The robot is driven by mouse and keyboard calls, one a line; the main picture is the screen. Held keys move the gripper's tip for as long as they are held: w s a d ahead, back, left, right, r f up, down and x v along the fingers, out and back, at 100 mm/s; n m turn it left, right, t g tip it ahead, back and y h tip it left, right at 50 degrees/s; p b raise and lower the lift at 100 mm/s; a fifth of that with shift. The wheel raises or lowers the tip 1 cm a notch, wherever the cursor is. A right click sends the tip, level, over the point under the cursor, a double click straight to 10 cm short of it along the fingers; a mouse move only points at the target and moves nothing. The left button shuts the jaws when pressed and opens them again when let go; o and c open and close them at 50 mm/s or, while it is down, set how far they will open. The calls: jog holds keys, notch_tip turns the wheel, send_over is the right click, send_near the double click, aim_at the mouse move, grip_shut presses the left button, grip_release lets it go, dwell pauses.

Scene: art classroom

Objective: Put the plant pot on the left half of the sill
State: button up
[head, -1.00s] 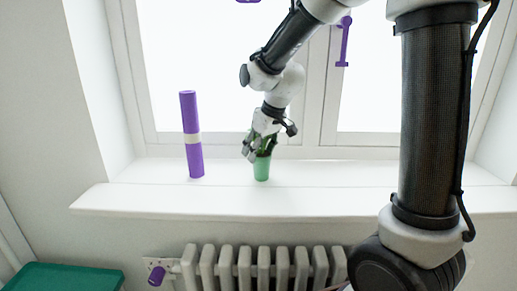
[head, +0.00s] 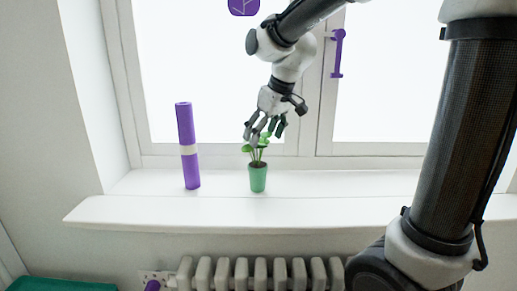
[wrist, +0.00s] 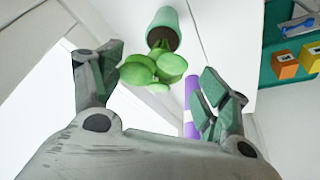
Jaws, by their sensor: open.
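The plant pot (head: 258,180) is small and green with leafy stems. It stands upright on the white window sill (head: 330,208), right of a purple roll, on the left part of the sill as seen in the head view. My gripper (head: 265,137) is open and empty just above the plant, its fingertips close to the leaves. In the wrist view the pot (wrist: 165,27) lies beyond the open fingers (wrist: 160,80), with the leaves nearest them. I cannot tell whether a fingertip touches a leaf.
The purple roll (head: 188,150) with a pale band stands upright just left of the pot. The window frame (head: 318,100) rises behind. A radiator (head: 262,275) is below the sill. The sill right of the pot is clear. A green tray (wrist: 290,72) holds colored blocks.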

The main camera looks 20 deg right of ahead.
jog(key=s+d+m, duration=0.1)
jog(key=s+d, duration=0.3)
jog(key=s, duration=0.4)
jog(key=s+d+f+m+h, duration=0.1)
jog(key=s+d+m, duration=0.1)
jog(key=s+d, duration=0.3)
jog(key=s+d+m+h, duration=0.1)
jog(key=s+d, duration=0.3)
jog(key=s, duration=0.6)
jog(key=shift+s+d+f+m, duration=0.25)
jog(key=shift+s+f+m, duration=0.15)
jog(key=shift+m, duration=0.3)
jog(key=shift+w, duration=0.1)
jog(key=shift+c, duration=0.4)
